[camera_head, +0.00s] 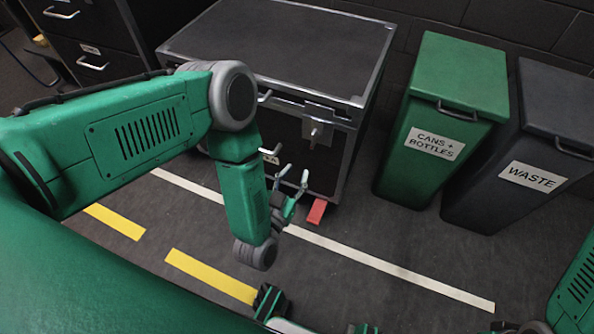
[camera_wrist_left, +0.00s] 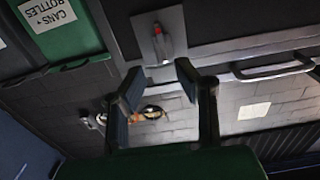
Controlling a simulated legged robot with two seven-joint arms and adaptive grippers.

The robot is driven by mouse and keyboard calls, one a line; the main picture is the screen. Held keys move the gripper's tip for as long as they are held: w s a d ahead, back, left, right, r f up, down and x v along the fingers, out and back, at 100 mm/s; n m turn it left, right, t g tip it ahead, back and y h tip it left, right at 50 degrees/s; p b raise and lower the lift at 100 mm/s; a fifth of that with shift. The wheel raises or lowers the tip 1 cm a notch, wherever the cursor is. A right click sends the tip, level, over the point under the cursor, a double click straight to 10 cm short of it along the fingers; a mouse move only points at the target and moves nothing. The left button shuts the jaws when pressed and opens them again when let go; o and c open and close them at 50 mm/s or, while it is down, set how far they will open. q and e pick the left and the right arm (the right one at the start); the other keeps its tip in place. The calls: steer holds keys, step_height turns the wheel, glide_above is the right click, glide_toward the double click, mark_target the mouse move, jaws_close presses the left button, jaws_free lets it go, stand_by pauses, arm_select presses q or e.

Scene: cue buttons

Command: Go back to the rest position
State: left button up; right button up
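My left gripper (camera_head: 293,175) is in front of the black case (camera_head: 285,40), below a metal plate with a knob or lever (camera_head: 315,131). Its two fingers are apart, with nothing between them. In the left wrist view the open fingers (camera_wrist_left: 158,76) show below the same kind of metal plate (camera_wrist_left: 172,20), which bears a small red spot. The fingers look apart from the plate. Part of my right arm (camera_head: 577,287) shows at the lower right edge; I cannot make out its gripper.
A green cans and bottles bin (camera_head: 455,75) and a dark waste bin (camera_head: 565,100) stand right of the case. A red block (camera_head: 316,211) lies on the floor by the case. Drawers (camera_head: 100,20) stand at the back left.

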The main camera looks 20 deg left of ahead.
stand_by(0.3)
arm_select(q)
steer(key=s+a+r+g+p, duration=0.2)
steer(key=s+a+g, duration=0.3)
steer(key=s+g, duration=0.3)
steer(key=s+a+r+g+p, duration=0.2)
steer(key=s+a+g, duration=0.4)
steer(key=s, duration=1)
steer(key=r+g, duration=0.1)
steer(key=g, duration=0.2)
steer(key=shift+s+y+p, duration=0.3)
steer(key=shift+w, duration=0.1)
